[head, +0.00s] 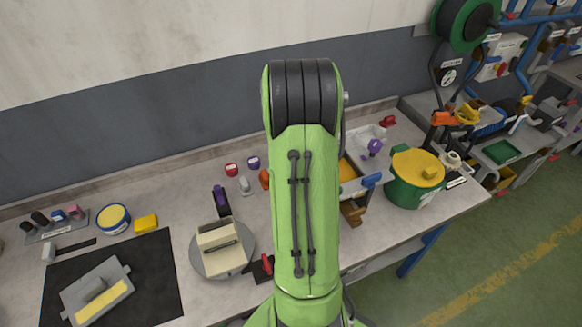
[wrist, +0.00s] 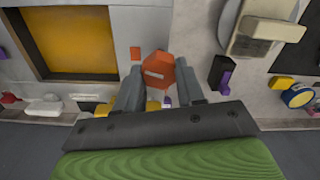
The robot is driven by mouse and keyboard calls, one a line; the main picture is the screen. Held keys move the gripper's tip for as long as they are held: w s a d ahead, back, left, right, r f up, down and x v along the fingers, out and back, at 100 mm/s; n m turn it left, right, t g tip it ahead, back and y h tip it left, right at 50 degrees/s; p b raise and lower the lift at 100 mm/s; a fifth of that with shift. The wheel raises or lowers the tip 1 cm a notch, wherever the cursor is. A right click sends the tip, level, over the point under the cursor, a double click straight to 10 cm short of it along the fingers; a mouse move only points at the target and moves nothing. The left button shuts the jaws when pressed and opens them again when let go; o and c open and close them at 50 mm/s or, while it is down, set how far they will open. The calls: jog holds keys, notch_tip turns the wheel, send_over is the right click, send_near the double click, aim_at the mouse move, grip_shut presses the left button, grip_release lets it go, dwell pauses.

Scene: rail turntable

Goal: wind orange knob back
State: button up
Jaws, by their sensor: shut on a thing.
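The orange knob (wrist: 159,72) shows in the wrist view between the two grey fingers of my gripper (wrist: 160,80). It has a flat face with a pale mark on it. My gripper is shut on the knob, with a finger at each side. In the head view an orange piece (head: 265,179), probably the same knob, shows at the left edge of my green arm. My arm hides my gripper and the bench behind it there.
A round turntable (head: 194,263) with a beige box (head: 222,248) stands left of my arm. A purple-topped black holder (head: 221,201) is close by. A yellow-floored tray (head: 348,171) and a green pot with yellow lid (head: 417,170) stand to the right. A black mat (head: 155,275) lies far left.

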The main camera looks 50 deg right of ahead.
jog(key=shift+n, duration=0.8)
jog(key=o, duration=1)
jog(key=shift+o, duration=0.2)
notch_tip(320, 180, up, 16)
jog(key=shift+p, duration=0.45)
jog(key=shift+f, duration=0.15)
